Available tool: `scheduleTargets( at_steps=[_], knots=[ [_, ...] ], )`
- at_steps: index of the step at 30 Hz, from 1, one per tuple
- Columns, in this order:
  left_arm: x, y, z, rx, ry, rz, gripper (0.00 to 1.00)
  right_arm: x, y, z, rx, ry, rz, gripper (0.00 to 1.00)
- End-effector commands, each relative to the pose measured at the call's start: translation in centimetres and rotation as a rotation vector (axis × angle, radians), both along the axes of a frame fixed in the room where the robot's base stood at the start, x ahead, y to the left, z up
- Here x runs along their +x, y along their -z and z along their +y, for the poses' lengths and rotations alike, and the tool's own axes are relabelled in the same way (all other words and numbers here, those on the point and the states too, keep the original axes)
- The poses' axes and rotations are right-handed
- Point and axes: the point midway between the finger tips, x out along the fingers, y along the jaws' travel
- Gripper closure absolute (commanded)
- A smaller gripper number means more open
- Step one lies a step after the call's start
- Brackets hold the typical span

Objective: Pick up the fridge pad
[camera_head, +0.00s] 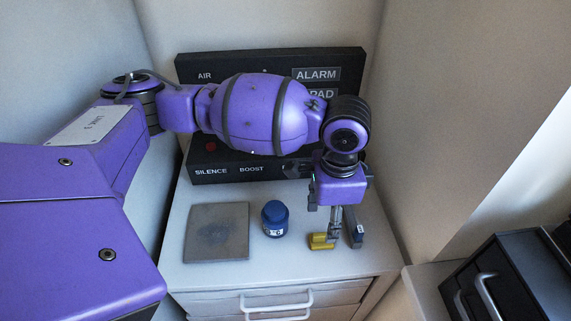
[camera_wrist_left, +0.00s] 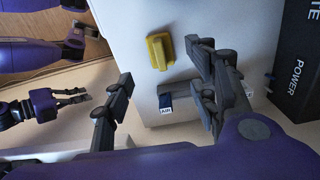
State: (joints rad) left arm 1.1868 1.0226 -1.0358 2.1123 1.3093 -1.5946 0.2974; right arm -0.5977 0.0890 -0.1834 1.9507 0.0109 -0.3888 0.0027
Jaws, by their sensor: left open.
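The dark grey block with a blue, white-lettered end looks like the fridge pad (camera_head: 357,235), but I cannot read its lettering surely. It lies on the white cabinet top, near the front right. In the left wrist view the block (camera_wrist_left: 180,101) shows in the gap between my fingers, nearer the right one. My left gripper (camera_head: 345,232) points down over it, open and holding nothing; its fingers (camera_wrist_left: 160,66) are spread in the left wrist view. A small purple arm with a gripper (camera_wrist_left: 72,97), apparently my right one, shows at the left; its jaws are unclear.
A yellow block (camera_head: 321,240) lies close left of the fingers. A blue jar (camera_head: 275,221) and a flat grey square plate (camera_head: 217,232) stand farther left. A black labelled panel (camera_head: 240,170) is behind. A dark drawer unit (camera_head: 510,280) is at lower right.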

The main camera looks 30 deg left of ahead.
Motion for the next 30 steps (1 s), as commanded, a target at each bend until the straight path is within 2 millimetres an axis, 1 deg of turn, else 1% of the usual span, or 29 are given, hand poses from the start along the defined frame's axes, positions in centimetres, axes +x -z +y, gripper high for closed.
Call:
scheduleTargets(
  at_steps=[2,7,13,18,21,28,29,30],
  knots=[
    [0.0,0.2,0.0,0.001,0.001,-0.001,0.47,-0.1,0.1,0.0,-0.001,-0.001,0.002,1.00],
    [-0.1,2.1,0.0,0.001,0.001,0.003,0.47,-0.5,0.4,-0.2,-0.005,-0.002,0.010,1.00],
    [0.0,3.9,0.3,0.002,0.000,0.002,0.47,-0.9,0.6,-0.5,-0.009,0.000,0.017,1.00],
    [0.0,6.5,0.6,0.000,0.000,0.004,0.47,-0.8,0.6,-0.4,-0.008,0.001,0.015,1.00],
    [0.0,7.7,0.6,0.001,0.000,0.002,0.47,-0.7,0.5,-0.3,-0.005,0.004,0.011,1.00],
    [0.1,7.8,0.6,0.000,0.001,-0.002,0.47,0.2,0.2,0.1,0.002,0.006,-0.004,1.00],
    [0.1,7.8,0.6,0.000,0.001,-0.002,0.49,0.3,0.2,0.1,0.002,0.006,-0.006,1.00],
    [0.1,7.8,0.6,0.001,0.001,-0.003,0.55,0.4,0.1,0.1,0.003,0.006,-0.008,1.00]
  ],
)
